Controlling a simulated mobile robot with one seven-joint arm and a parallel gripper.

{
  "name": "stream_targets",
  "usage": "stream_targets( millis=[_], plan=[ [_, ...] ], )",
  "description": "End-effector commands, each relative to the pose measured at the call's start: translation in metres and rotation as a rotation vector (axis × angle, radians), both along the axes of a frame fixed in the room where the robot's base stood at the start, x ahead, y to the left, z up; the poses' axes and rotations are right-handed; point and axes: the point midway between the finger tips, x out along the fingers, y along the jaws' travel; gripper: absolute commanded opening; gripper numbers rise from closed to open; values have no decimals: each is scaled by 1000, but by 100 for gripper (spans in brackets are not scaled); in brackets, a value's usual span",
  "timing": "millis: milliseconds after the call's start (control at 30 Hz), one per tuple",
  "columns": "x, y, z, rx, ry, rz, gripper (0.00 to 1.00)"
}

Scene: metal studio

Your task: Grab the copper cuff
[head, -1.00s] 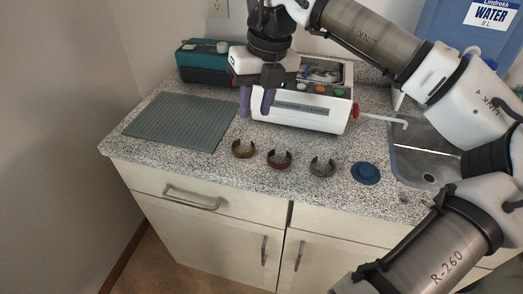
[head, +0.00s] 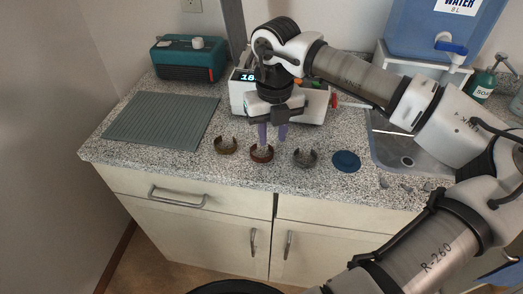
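Three open-ended cuffs stand in a row on the speckled counter in the head view. The middle, reddish-brown one looks like the copper cuff (head: 262,155). A yellower brown cuff (head: 226,146) is to its left and a grey cuff (head: 305,158) to its right. My gripper (head: 272,139) points down over the middle cuff, with its two purple fingers apart and nothing between them. The left fingertip overlaps the cuff's back edge in the picture; I cannot tell whether they touch.
A ridged grey-green mat (head: 160,120) lies at left, with a teal radio-like box (head: 189,60) behind it. A white device (head: 314,105) stands behind my gripper. A blue disc (head: 346,161) and a sink (head: 395,150) are at right. The counter's front strip is mostly clear.

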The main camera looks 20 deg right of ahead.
Motion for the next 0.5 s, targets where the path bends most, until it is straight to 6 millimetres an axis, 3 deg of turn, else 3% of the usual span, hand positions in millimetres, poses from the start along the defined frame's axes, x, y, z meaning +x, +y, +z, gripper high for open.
stream_targets(
  millis=[200,500],
  plan=[
    [0,0,-29,3,1,0,30],
    [0,0,-35,1,0,0,28]
  ],
)
